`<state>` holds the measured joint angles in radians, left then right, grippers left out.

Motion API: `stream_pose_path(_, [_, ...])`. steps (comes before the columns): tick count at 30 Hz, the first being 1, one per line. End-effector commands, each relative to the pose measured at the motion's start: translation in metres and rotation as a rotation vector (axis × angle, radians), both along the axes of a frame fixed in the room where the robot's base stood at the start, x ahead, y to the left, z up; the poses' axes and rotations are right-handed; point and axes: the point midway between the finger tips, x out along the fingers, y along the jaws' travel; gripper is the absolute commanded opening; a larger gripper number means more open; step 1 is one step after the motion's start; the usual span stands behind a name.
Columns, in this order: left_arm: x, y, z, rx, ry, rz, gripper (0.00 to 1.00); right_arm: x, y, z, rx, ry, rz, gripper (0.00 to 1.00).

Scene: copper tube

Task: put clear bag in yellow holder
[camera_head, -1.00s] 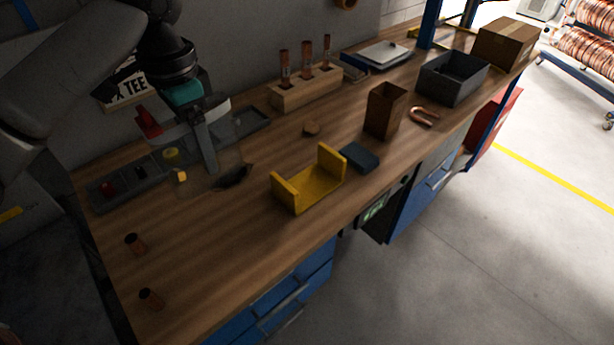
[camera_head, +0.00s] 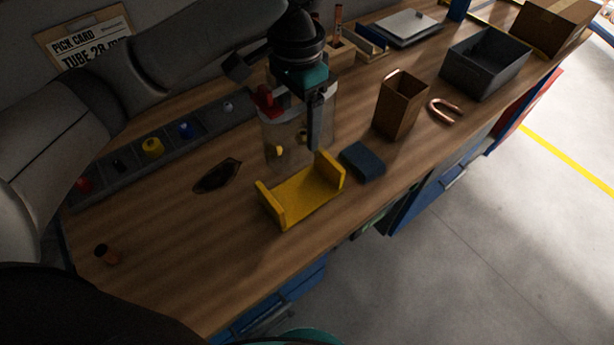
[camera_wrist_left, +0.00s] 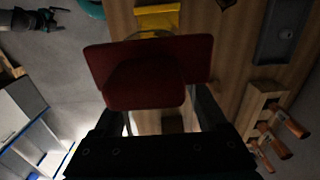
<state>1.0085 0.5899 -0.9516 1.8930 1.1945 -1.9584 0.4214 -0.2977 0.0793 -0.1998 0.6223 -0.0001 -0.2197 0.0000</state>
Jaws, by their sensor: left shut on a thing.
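The clear bag (camera_head: 284,148) hangs upright, see-through, from my left gripper (camera_head: 316,122), with a red grip piece (camera_head: 266,101) at its top. In the left wrist view the dark red piece (camera_wrist_left: 150,75) sits between the fingers of my left gripper (camera_wrist_left: 165,112). The yellow holder (camera_head: 302,194) stands on the bench, a cradle with two upright ends; it also shows in the left wrist view (camera_wrist_left: 157,18). The bag is just behind the holder in the head view; its lower edge is hard to see. My right gripper (camera_wrist_left: 48,18) is small and dark in the left wrist view.
A blue block (camera_head: 362,161) lies right of the holder, near a brown open box (camera_head: 400,103). A copper U-bend (camera_head: 444,111) and a grey bin (camera_head: 485,62) are farther right. A dark flat thing (camera_head: 217,176) lies left.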

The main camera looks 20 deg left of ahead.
Motion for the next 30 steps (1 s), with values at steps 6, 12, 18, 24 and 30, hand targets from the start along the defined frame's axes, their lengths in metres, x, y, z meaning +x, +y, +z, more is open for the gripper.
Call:
stream_pose_path(6, [-0.001,0.001,-0.061,0.002,0.003,0.001,0.19,-0.01,-0.001,-0.011,-0.001,0.015,0.0,0.96])
stream_pose_path(12, [0.0,0.001,-0.094,0.001,-0.001,0.0,0.19,-0.007,-0.001,-0.016,-0.002,0.012,0.0,0.96])
stream_pose_path(18, [0.0,0.001,-0.111,0.002,0.0,-0.001,0.19,-0.005,-0.001,-0.019,-0.002,0.008,0.0,0.96])
stream_pose_path(24, [0.0,0.001,-0.146,0.002,0.001,-0.001,0.19,-0.004,-0.001,-0.025,-0.001,0.007,0.0,0.96])
stream_pose_path(30, [0.0,0.001,-0.156,0.002,-0.003,-0.002,0.19,-0.003,-0.001,-0.026,-0.001,0.005,0.0,0.96])
